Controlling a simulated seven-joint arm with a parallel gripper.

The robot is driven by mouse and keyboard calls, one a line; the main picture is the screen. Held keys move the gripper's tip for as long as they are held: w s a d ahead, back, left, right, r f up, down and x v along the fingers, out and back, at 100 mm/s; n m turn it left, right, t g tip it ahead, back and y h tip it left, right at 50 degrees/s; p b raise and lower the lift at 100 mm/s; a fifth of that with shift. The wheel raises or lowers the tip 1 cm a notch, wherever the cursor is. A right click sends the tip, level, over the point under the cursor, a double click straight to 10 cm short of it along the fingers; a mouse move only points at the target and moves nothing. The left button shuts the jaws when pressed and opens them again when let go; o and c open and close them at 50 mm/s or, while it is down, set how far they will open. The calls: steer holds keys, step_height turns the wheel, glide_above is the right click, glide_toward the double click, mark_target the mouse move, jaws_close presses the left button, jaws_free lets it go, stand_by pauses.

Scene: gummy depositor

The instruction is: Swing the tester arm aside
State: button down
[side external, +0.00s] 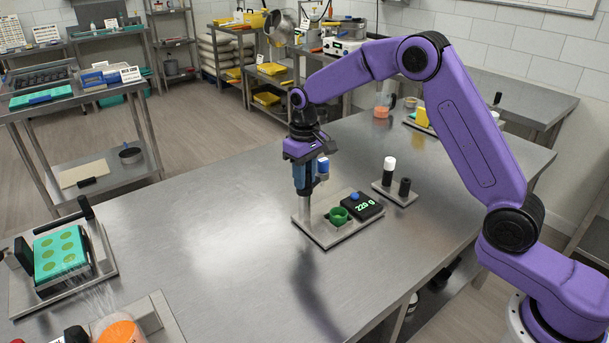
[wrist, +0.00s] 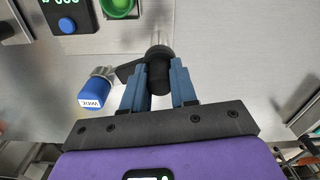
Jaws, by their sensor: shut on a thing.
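The tester stands on a metal base plate (side external: 318,232) on the steel table, with a green ring cup (side external: 338,215) and a black box with a lit green readout (side external: 366,207) and a blue button. Its arm is a short black bar ending in a metal and blue probe (side external: 322,166); the probe's label shows in the wrist view (wrist: 94,95). My gripper (side external: 302,186) points down at the post on the tester's left. In the wrist view its blue fingers (wrist: 158,82) close on both sides of the black hub (wrist: 159,72). The probe sits left of the hub there.
A small stand with a white-capped and a black cylinder (side external: 404,187) is close right of the tester. A green mould on a metal rig (side external: 62,257) is at the left front. The table between them is clear. An orange-filled beaker (side external: 381,111) stands farther back.

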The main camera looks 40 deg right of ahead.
steer(key=shift+r+n, duration=0.1)
steer(key=shift+n, duration=0.4)
steer(key=c, duration=0.9)
jaws_free()
steer(key=shift+r, duration=0.1)
step_height(320, 180, up, 17)
steer(key=shift+r, duration=0.1)
steer(key=shift+s+a, duration=0.1)
